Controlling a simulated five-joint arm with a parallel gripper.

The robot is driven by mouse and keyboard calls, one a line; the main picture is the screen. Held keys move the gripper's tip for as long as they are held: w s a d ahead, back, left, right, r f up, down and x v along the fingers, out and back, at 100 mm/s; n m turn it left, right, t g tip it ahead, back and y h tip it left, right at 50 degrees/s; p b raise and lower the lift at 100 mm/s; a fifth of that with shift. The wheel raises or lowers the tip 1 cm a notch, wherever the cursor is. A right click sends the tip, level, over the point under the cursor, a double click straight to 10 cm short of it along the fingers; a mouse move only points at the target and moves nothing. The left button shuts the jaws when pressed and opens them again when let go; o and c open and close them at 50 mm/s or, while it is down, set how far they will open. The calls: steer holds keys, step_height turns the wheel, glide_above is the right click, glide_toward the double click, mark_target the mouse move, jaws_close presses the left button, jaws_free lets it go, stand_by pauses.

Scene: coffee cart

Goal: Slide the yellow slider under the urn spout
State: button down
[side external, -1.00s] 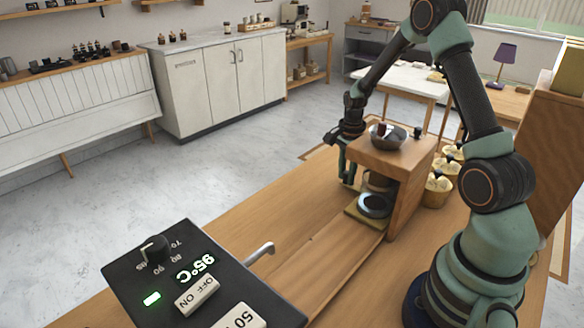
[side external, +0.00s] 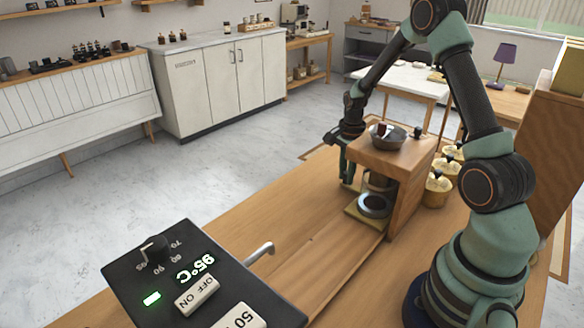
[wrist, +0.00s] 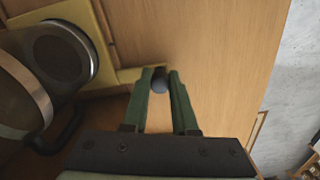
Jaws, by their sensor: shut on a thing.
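The yellow slider (side external: 355,211) sits low at the open front of a small wooden stand (side external: 400,195), with a dark round disc (side external: 374,206) on it. In the wrist view, the slider's yellow edge (wrist: 104,50) is at the upper left. A narrow arm reaches from it to a dark knob (wrist: 159,82). My gripper (wrist: 161,74) is shut on this knob, one finger on each side. In the side view, my gripper (side external: 346,167) is at the stand's far left, partly hidden.
A dark bowl (side external: 388,138) sits on top of the stand. Yellowish baskets (side external: 437,188) stand behind it on the right. The wooden counter (side external: 300,225) between stand and spout is clear. In the wrist view, a dark handle (wrist: 70,130) and metal rim are close at left.

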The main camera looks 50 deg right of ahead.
steer(key=shift+a, duration=0.1)
stand_by(0.6)
steer(key=a, duration=3.6)
steer(key=shift+s+a, duration=0.1)
steer(key=shift+a, duration=0.1)
steer(key=c, duration=0.7)
jaws_free()
steer(key=shift+r, duration=0.5)
step_height(320, 180, up, 11)
